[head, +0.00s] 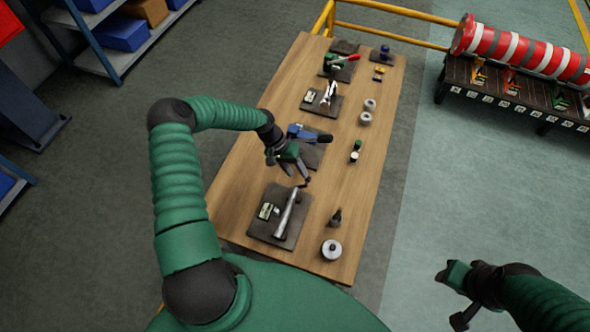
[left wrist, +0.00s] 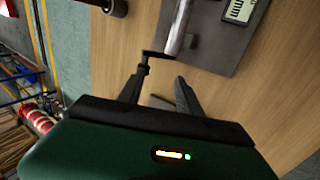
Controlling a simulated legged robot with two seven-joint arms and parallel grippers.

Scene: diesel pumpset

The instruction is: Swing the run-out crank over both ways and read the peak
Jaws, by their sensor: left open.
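A grey shaft (head: 286,214) lies on a dark plate (head: 265,235) at the near end of the bench, beside a small digital readout (head: 268,211). A small black crank (head: 304,183) sits at the shaft's far end. In the left wrist view the shaft (left wrist: 180,28), readout (left wrist: 240,10) and black crank (left wrist: 158,55) show at the top. The readout's digits are too small to read. My left gripper (left wrist: 160,84) is open, with one finger close to the crank; I cannot tell if they touch. My right gripper (head: 457,283) is off the bench at right.
A blue-handled tool (head: 308,134) lies on another plate beyond my left gripper. Other plates with tools sit farther along the wooden bench (head: 270,110). A dark bottle (head: 336,217) and a round grey part (head: 331,249) stand right of the shaft. A yellow rail (head: 390,37) runs behind.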

